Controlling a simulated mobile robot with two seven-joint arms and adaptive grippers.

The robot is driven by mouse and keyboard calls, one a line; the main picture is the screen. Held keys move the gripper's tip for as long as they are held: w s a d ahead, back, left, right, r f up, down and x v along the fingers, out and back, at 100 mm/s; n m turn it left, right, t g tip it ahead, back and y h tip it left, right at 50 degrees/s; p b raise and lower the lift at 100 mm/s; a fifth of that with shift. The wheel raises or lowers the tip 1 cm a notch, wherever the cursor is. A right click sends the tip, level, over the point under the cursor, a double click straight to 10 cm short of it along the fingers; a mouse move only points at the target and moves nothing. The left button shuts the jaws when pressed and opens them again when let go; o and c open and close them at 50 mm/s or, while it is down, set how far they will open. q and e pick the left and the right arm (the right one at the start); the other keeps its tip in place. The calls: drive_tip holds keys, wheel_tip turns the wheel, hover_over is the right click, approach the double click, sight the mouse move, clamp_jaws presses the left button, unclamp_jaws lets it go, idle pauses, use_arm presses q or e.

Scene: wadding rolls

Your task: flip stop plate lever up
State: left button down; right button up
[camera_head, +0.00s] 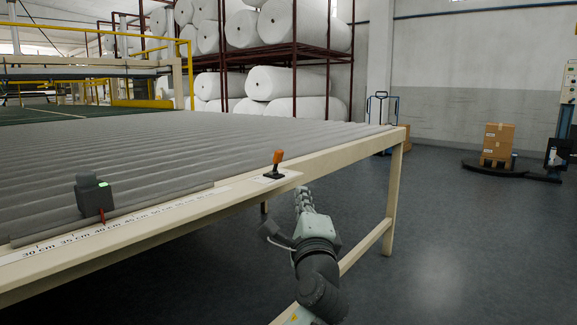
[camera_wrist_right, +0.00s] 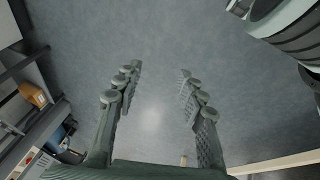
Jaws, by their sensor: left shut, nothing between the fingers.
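A lever with an orange handle (camera_head: 278,156) stands on a small black base on the table's near edge in the head view; the handle points upward, slightly tilted. A dark grey block (camera_head: 92,197) with a green display and a small red piece at its foot sits farther left on the ruler strip. I cannot tell which of these is the stop plate's own part. My left gripper (camera_head: 303,197) is shut and empty, just below and right of the orange lever, apart from it. My right gripper (camera_wrist_right: 158,80) is open and empty over the floor in the right wrist view.
The long table (camera_head: 390,150) has a ribbed grey surface and a pale frame with a ruler strip (camera_head: 70,239) along the edge. White rolls (camera_head: 270,83) fill a rack behind. Cardboard boxes (camera_head: 497,143) stand at the far right.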

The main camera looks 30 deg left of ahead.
sight(277, 163)
use_arm(q)
drive_tip(key=s+a+p+x, duration=0.1)
drive_tip(key=a+x, duration=0.1)
drive_tip(key=x, duration=1.1)
drive_tip(key=shift+s+r, duration=0.3)
drive_tip(key=shift+s, duration=0.1)
use_arm(e)
drive_tip(key=f, duration=0.1)
drive_tip(key=w+f, duration=0.1)
drive_tip(key=f, duration=0.1)
drive_tip(key=shift+w+a, duration=0.1)
drive_tip(key=shift+w, duration=0.1)
drive_tip(key=shift+f, duration=0.1)
use_arm(q)
drive_tip(key=shift+w+r+p, duration=0.1)
drive_tip(key=shift+w+p, duration=0.05)
drive_tip(key=shift+p, duration=0.2)
use_arm(e)
drive_tip(key=shift+s, duration=0.15)
